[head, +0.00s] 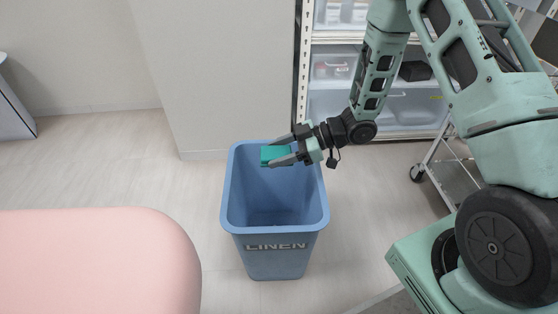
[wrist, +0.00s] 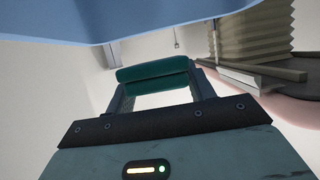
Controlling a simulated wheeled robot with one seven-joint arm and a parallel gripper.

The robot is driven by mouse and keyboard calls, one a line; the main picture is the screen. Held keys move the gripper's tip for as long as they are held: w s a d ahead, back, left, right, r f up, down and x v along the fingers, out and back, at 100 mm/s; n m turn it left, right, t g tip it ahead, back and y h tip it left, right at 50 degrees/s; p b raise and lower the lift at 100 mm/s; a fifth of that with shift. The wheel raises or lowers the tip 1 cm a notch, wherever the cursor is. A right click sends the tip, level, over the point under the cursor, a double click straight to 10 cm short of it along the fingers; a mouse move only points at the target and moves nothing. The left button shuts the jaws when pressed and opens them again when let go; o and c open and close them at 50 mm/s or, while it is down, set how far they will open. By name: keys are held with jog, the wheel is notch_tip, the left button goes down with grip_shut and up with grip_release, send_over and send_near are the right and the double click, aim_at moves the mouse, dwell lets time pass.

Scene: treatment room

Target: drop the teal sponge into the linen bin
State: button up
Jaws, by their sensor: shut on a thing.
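The linen bin (head: 275,262) is a tall blue open-topped bin with LINEN on its front, standing upright on the floor in the head view. My gripper (head: 278,155) is shut on the teal sponge (head: 272,153), which appears over the back part of the bin's opening. The sponge also shows in the wrist view (wrist: 155,70), held across between the two fingers. The bin's inside looks empty where I can see it. In the wrist view a blue surface, likely the bin (wrist: 90,22), fills the top edge. The exact height of the sponge relative to the rim is hard to tell.
A pink padded surface (head: 95,262) is at the front left. A shelf rack with clear containers (head: 335,68) stands behind, and a metal cart (head: 455,180) is at the right. A wall corner (head: 225,80) rises behind the bin. Floor left of the bin is clear.

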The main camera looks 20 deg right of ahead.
notch_tip(320, 180, down, 6)
jog(key=b, duration=0.5)
jog(key=shift+b, duration=0.4)
jog(key=o, duration=1.1)
jog(key=shift+c, duration=0.2)
jog(key=p+v, duration=0.7)
jog(key=v, duration=1)
jog(key=shift+d, duration=0.2)
jog(key=shift+s+r, duration=0.1)
